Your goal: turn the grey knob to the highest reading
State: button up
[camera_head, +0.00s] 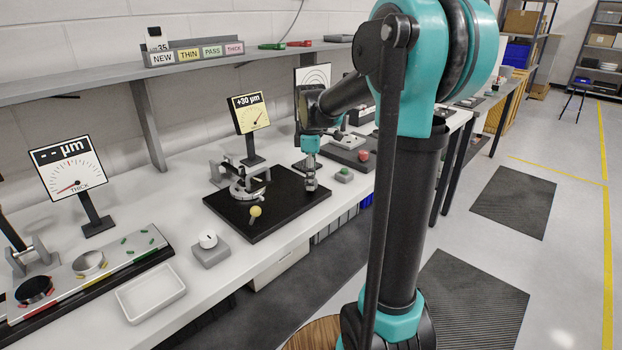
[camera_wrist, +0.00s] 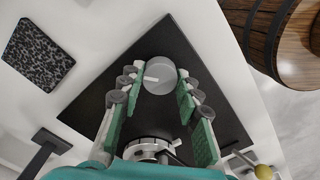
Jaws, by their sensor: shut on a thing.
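The grey knob (camera_wrist: 158,80) is a round cylinder with a white line on top, which points left in the wrist view. It stands on the black plate (camera_wrist: 95,108) near its corner. In the head view the knob is mostly hidden under my gripper (camera_head: 310,178). My gripper's green-padded fingers in the wrist view (camera_wrist: 156,88) stand on both sides of the knob and are shut on it. The yellow dial gauge (camera_head: 249,113) behind the plate reads +30 µm. Its needle points up and right.
A metal ring fixture (camera_head: 247,187) and a yellow ball handle (camera_head: 255,211) share the plate. A white knob on a grey block (camera_head: 209,245) sits left of it, with a white tray (camera_head: 150,292) beyond. A small block with a green button (camera_head: 343,175) is close on the right.

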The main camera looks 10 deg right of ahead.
dwell(0.4)
jog(key=o, duration=1.2)
jog(key=shift+c, duration=0.2)
notch_tip(320, 180, up, 12)
